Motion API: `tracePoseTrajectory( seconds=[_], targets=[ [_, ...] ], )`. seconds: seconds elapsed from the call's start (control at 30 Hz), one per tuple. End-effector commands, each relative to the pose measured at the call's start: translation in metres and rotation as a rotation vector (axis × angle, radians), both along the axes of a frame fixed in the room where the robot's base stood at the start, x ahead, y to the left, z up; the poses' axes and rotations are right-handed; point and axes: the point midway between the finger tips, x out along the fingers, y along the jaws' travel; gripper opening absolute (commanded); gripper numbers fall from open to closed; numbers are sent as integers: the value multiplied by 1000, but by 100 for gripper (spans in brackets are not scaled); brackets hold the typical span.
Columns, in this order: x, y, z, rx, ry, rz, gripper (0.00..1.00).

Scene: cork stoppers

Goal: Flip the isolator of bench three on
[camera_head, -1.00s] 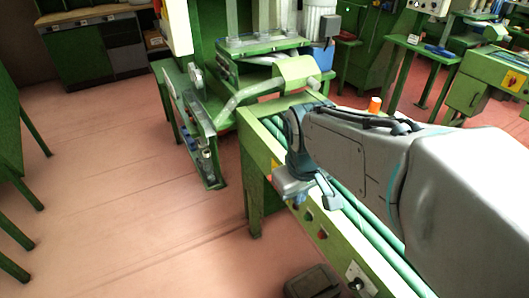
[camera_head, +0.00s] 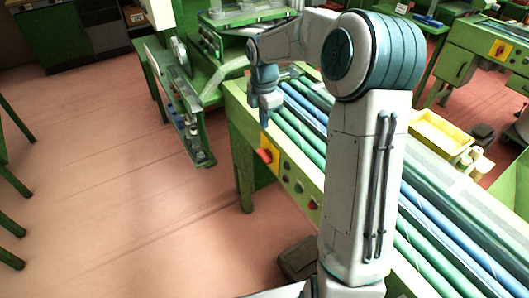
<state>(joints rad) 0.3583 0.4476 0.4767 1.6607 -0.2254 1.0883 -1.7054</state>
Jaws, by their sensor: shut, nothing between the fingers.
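A red isolator handle (camera_head: 264,155) sits on a yellow plate (camera_head: 274,165) at the far left end of the near green bench's front side. The handle looks slanted; it is too small to tell its exact position. My gripper (camera_head: 265,122) points down just above the handle, with its fingers shut and nothing in them. It appears apart from the handle, but the depth gap is hard to judge. A second yellow plate with a red handle (camera_head: 499,48) is on another green bench at the upper right. I see no readable bench number.
The near bench (camera_head: 239,140) carries long green and blue rollers, with smaller knobs (camera_head: 299,187) along its front. A dark box (camera_head: 298,258) lies on the floor below. A yellow tray (camera_head: 440,135) stands behind.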

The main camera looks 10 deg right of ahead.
Motion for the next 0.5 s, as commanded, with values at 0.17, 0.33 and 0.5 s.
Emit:
tracePoseTrajectory(
  seconds=[0.17,0.33,0.5],
  targets=[
    [0,0,0,0,0,-1,0],
    [-1,0,-5,-1,2,-3,0],
    [-1,0,-29,1,4,-4,0]
  ],
)
